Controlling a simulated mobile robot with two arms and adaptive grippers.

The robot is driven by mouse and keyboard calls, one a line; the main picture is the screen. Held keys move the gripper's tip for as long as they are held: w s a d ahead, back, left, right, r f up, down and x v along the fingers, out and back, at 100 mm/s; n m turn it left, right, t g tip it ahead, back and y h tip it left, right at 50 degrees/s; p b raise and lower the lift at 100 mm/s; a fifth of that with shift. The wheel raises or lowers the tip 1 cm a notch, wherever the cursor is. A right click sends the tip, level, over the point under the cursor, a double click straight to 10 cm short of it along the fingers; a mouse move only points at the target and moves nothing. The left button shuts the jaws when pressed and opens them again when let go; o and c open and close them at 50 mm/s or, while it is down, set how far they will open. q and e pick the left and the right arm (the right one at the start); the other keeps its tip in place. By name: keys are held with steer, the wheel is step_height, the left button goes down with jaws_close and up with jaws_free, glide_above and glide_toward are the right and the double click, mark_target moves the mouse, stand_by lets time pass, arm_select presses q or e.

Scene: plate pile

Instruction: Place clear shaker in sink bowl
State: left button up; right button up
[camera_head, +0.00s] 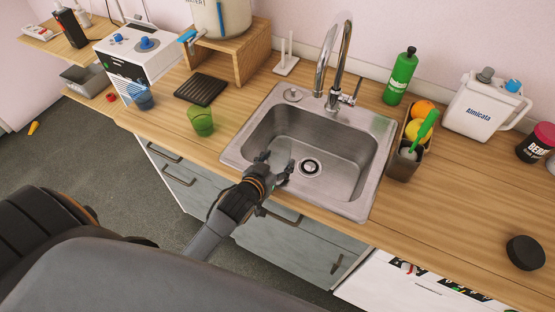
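The sink bowl (340,150) is a steel basin with a drain in its floor, set in the wooden counter. My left gripper (275,163) is over the sink's near left rim and the edge of the basin. Its fingers are spread apart with nothing visible between them. I cannot pick out a clear shaker for certain. A see-through green cup (201,121) stands upright on the counter left of the sink, and a see-through blue cup (141,97) stands farther left. My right gripper is not in view.
A tall faucet (342,60) rises behind the basin. A green bottle (400,77) and a caddy (405,165) with fruit and a green brush stand right of it. A white jug (484,106) is farther right. A black ribbed mat (200,89) lies left. The right front counter is mostly clear.

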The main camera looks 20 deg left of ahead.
arm_select(q)
steer(key=shift+f, duration=0.4)
steer(key=shift+f+b, duration=0.25)
steer(key=shift+b, duration=0.05)
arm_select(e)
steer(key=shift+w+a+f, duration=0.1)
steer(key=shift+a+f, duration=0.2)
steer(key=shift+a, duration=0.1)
